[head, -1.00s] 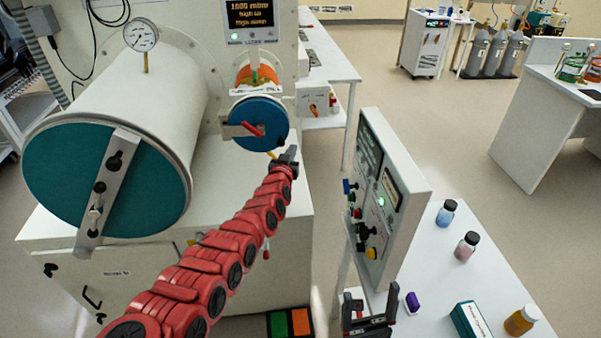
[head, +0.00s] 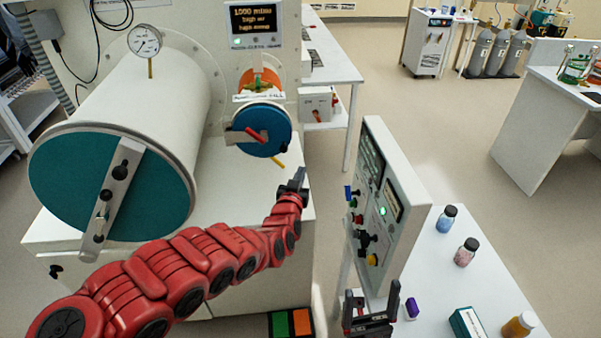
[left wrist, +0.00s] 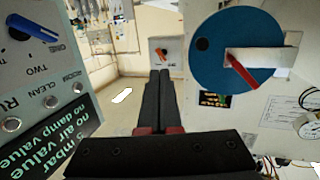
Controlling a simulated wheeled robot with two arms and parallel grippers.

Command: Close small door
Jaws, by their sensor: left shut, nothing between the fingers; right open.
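The small door is a blue disc (head: 272,139) with a white bar and a red handle (head: 256,135), in front of the small orange chamber (head: 262,79). It fills the upper right of the left wrist view (left wrist: 215,82). I cannot tell whether it is fully seated on the chamber. My left gripper (head: 299,176) is shut and empty, below and to the right of the disc, apart from it. Its fingers also show in the left wrist view (left wrist: 159,88), left of the disc. My right gripper (head: 368,304) is open and empty near the bottom of the head view.
A large white cylinder with a teal door (head: 65,190) stands at left. An upright control panel (head: 392,200) stands right of my left gripper. Bottles (head: 446,220) and a teal box (head: 467,322) are on the white table at right. A yellow lever (head: 278,161) sticks out below the disc.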

